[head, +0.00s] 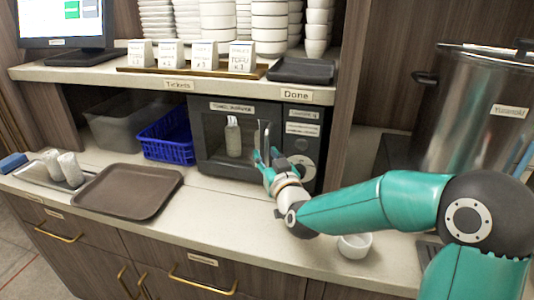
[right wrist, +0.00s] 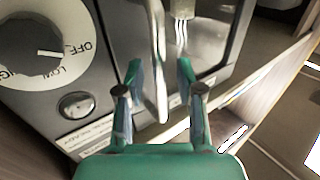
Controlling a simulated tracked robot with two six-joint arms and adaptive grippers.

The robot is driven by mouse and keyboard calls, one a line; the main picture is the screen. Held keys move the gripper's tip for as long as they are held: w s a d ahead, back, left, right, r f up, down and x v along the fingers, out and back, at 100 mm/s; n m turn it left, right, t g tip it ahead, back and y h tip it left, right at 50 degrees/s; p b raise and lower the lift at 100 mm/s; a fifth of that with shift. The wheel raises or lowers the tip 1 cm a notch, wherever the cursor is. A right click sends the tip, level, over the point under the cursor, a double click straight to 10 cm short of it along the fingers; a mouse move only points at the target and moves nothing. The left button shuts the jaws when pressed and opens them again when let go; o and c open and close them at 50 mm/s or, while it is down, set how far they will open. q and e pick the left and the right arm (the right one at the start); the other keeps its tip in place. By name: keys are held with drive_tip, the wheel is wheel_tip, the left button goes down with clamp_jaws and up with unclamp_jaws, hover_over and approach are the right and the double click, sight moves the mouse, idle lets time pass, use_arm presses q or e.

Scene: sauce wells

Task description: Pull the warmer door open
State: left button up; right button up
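The towel warmer (head: 210,165) is a dark box under the shelf, and its windowed door looks shut. A pale rolled item (head: 233,137) shows behind the window. The upright metal door handle (head: 265,135) is at the door's right side. My right gripper (head: 265,160) is at the handle, partly covering it. In the right wrist view, the handle (right wrist: 158,70) stands between the two teal fingers of my right gripper (right wrist: 159,75), with a visible gap on each side. The fingers are open around it. My left gripper is not in view.
The warmer's control dial (right wrist: 35,45) is beside the door. A blue basket (head: 168,140) stands left of the warmer. A brown tray (head: 128,190) lies on the counter at front left. A white cup (head: 354,246) stands below my right arm. A large metal pot (head: 470,120) is at right.

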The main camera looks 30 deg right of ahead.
drive_tip(key=shift+w, duration=0.25)
clamp_jaws()
drive_tip(key=shift+d, duration=0.15)
drive_tip(key=shift+a, duration=0.25)
